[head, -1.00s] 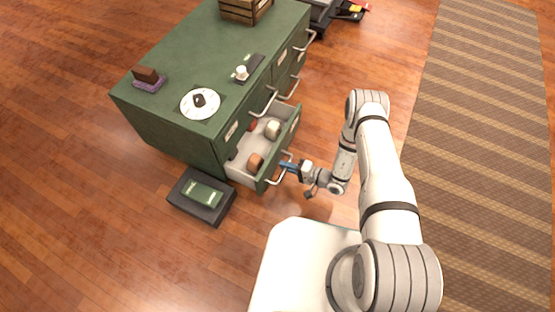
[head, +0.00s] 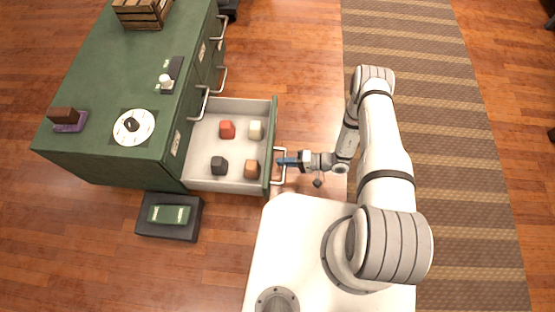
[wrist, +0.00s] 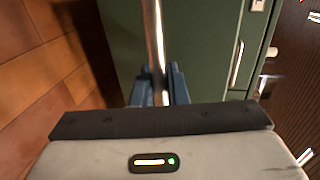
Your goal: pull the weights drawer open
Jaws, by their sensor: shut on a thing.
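The weights drawer (head: 203,184) is pulled well out of the green cabinet (head: 95,75) in the head view. Its light grey tray holds a red weight (head: 227,129), a cream weight (head: 255,130), a dark weight (head: 219,166) and an orange-brown weight (head: 251,169). The drawer's metal handle (head: 284,168) is on its green front. My gripper (head: 285,161) is shut on this handle. In the wrist view the handle bar (wrist: 155,45) runs between the blue fingers (wrist: 159,88).
A dark box with a green top (head: 169,215) stands on the floor left of the drawer. A round white dial (head: 134,126), a purple-based block (head: 68,120) and a wooden crate (head: 142,14) are on the cabinet top. A striped rug (head: 430,110) lies to the right.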

